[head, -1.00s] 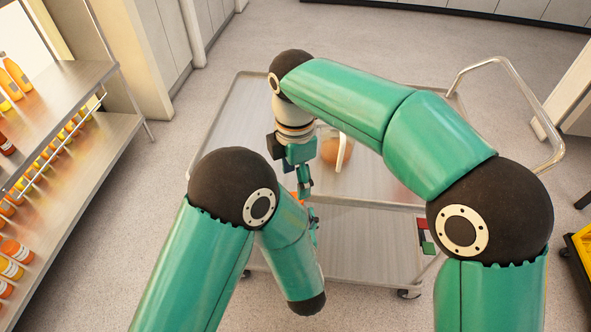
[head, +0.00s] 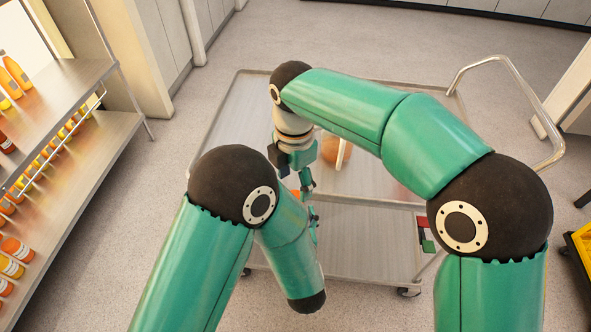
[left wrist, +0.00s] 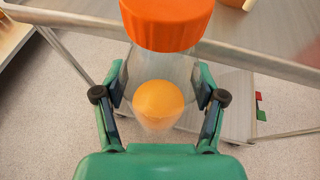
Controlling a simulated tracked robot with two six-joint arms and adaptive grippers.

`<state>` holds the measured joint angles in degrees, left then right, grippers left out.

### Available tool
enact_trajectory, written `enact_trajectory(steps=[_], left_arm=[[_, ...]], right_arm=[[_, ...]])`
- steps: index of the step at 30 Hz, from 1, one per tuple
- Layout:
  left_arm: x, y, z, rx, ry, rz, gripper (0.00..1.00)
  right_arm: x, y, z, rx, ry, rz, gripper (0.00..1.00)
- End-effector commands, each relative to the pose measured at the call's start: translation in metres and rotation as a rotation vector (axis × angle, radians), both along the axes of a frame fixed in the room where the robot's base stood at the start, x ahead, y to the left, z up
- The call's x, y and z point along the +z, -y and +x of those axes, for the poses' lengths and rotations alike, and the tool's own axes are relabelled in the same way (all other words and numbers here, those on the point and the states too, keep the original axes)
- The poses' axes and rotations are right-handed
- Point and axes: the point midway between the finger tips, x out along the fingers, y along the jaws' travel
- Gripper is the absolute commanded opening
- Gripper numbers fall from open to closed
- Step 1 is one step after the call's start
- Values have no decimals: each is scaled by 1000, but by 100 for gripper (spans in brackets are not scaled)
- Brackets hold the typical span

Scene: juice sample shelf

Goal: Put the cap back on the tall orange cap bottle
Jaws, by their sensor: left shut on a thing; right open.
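The tall bottle (left wrist: 125,85) stands upright between the fingers of my left gripper (left wrist: 160,105) in the left wrist view. Its body is clear, with orange content (left wrist: 158,100) showing inside. The ribbed orange cap (left wrist: 167,22) is at the bottle's top; I cannot tell how firmly it sits. My left gripper is shut on the bottle. In the head view only a small orange patch of the cap (head: 296,193) shows beside my right gripper (head: 307,184). My right gripper is open, close to the cap; whether it touches is unclear. My left gripper is mostly hidden there by my arm.
A two-level metal cart (head: 365,250) stands ahead. A rounded orange object (head: 334,150) is on its upper level, partly hidden by my right arm. Red and green pieces (head: 425,236) are at its right side. A shelf (head: 85,130) with several juice bottles is at left.

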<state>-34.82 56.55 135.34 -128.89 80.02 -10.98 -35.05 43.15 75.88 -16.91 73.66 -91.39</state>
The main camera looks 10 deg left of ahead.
Motion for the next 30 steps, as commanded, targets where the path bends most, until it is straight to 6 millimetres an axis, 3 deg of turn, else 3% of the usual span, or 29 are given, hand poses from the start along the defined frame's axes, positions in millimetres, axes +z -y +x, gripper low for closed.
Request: enact_trajectory(steps=[9, 21, 23, 30], left_arm=[[1, 0, 0, 0, 2, -1, 0], [1, 0, 0, 0, 2, -1, 0], [1, 0, 0, 0, 2, -1, 0], [1, 0, 0, 0, 2, -1, 0]], right_arm=[[-42, 1, 0, 0, -1, -2, 64], [-50, 0, 0, -1, 1, 0, 64], [-49, 0, 0, 0, 1, 0, 57], [-49, 0, 0, 0, 1, 0, 17]])
